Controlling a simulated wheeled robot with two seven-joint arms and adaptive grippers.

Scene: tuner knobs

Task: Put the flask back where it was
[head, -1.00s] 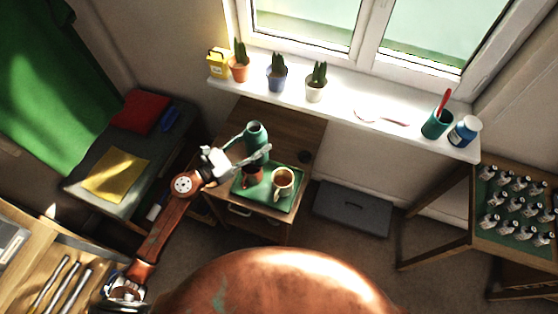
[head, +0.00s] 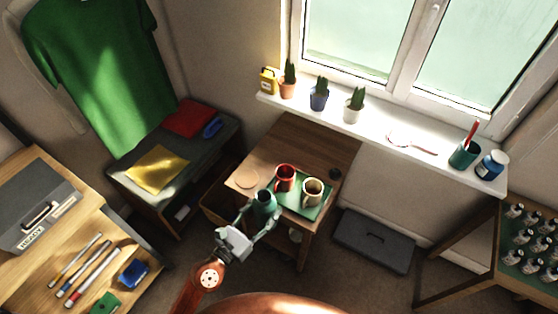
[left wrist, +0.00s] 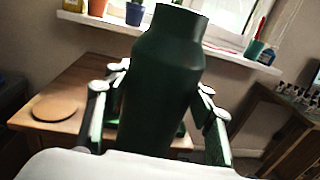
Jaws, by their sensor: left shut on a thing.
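The dark green flask (head: 264,203) is upright, or nearly so, in my left gripper (head: 261,214). Its fingers are shut on both sides of it. In the left wrist view the flask (left wrist: 168,85) fills the middle, between the fingers (left wrist: 160,105). In the head view it shows at the front left of the green tray (head: 300,207), overlapping the small table's front edge; its height is hard to tell. A round wooden coaster (head: 246,179) lies bare on the table, left of the tray and behind the flask. It also shows in the left wrist view (left wrist: 67,107). My right gripper is out of view.
A red mug (head: 285,178) and a cream mug (head: 312,191) stand on the tray, close to the flask. The table's back (head: 305,145) is clear. Potted cacti line the windowsill (head: 375,124).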

